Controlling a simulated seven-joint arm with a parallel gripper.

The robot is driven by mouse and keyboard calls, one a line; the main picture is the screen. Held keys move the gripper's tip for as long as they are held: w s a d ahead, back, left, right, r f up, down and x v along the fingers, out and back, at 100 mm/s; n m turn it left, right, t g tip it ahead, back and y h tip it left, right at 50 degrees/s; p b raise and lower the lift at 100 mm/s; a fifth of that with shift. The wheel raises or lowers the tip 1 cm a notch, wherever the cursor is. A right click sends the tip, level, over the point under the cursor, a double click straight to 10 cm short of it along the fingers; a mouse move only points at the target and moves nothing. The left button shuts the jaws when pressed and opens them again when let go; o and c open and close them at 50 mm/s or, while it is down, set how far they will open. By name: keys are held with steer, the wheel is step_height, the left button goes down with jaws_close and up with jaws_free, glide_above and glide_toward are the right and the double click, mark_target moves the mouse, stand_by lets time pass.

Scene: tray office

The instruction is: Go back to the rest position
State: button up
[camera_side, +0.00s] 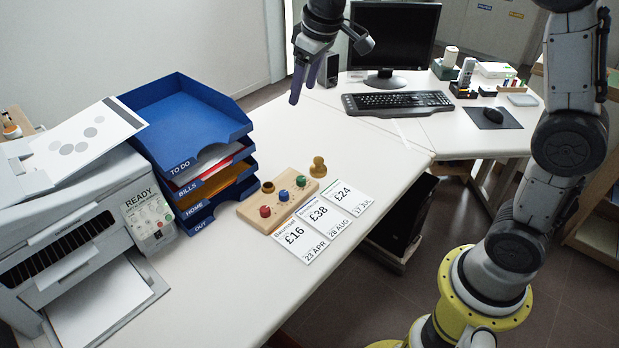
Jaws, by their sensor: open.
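My gripper (302,84) hangs in the air above the desk, with its fingers pointing down. It is open and holds nothing. It is beyond the wooden block and left of the keyboard in the picture. The fingers overlap in this view, so the gap between them is hard to see. My arm rises from the yellow base at the lower right, and its upper part leaves the top of the picture.
Blue stacked trays (186,118) and a printer (80,220) stand at the left. A wooden block (277,203) with coloured knobs, a small wooden stamp (318,167) and price cards (318,217) lie mid-desk. A monitor (392,36) and keyboard (397,102) are behind.

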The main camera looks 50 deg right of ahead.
steer(key=s+r+t, duration=0.1)
steer(key=s+r, duration=0.4)
steer(key=s, duration=0.6)
steer(key=s+f+m, duration=0.1)
steer(key=s+f, duration=0.3)
steer(key=s, duration=0.4)
steer(key=s+f+m, duration=0.1)
steer(key=s+f, duration=0.2)
steer(key=s, duration=0.6)
steer(key=shift+s+f+t, duration=0.2)
steer(key=shift+f+t, duration=0.15)
steer(key=shift+t, duration=0.05)
steer(key=shift+m, duration=0.3)
